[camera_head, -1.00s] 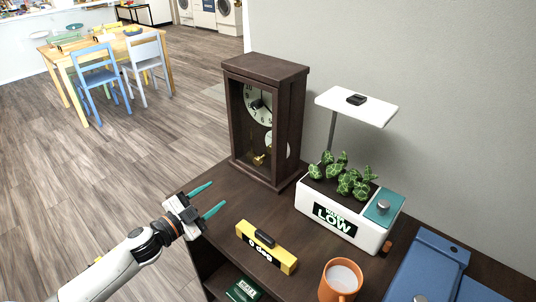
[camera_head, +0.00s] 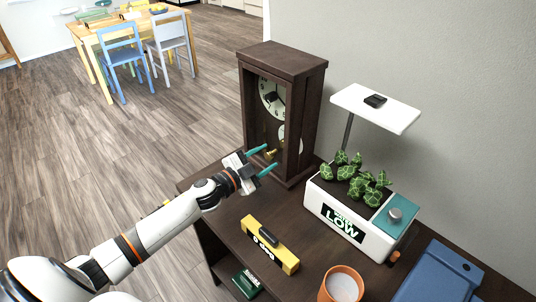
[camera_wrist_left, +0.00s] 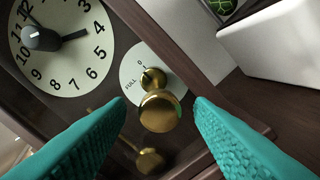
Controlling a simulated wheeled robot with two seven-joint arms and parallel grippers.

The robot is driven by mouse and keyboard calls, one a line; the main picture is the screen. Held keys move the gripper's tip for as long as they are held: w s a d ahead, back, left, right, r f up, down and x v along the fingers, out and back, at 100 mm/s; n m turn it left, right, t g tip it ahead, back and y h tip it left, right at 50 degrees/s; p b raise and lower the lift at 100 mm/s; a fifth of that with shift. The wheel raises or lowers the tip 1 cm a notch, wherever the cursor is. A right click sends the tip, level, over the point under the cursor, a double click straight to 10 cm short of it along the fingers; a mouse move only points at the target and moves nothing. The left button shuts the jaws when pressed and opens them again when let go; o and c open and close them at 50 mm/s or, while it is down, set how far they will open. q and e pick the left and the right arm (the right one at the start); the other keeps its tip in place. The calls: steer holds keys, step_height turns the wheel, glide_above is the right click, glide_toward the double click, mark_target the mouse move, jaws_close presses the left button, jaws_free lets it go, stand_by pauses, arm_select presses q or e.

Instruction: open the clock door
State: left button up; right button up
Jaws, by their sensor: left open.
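The clock (camera_head: 311,95) is a tall dark wooden case standing upright on the dark cabinet top, with a glass front door (camera_head: 262,128). Its white dial (camera_head: 271,98) shows behind the glass, and also in the left wrist view (camera_wrist_left: 62,68). A brass knob (camera_wrist_left: 160,110) shows in the left wrist view, between and beyond the fingertips; in the head view it is at the door's lower part (camera_head: 270,153). The door looks shut. My left gripper (camera_head: 267,160) is open with teal fingers pointing at the clock front, apart from the knob. My right gripper is out of view.
A white planter (camera_head: 345,224) with plants and a lamp panel (camera_head: 376,107) stands right of the clock. Floor left of the cabinet is clear.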

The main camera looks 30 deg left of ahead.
arm_select(q)
steer(key=shift+x, duration=0.85)
steer(key=shift+c, duration=0.6)
jaws_close()
steer(key=shift+s, duration=0.15)
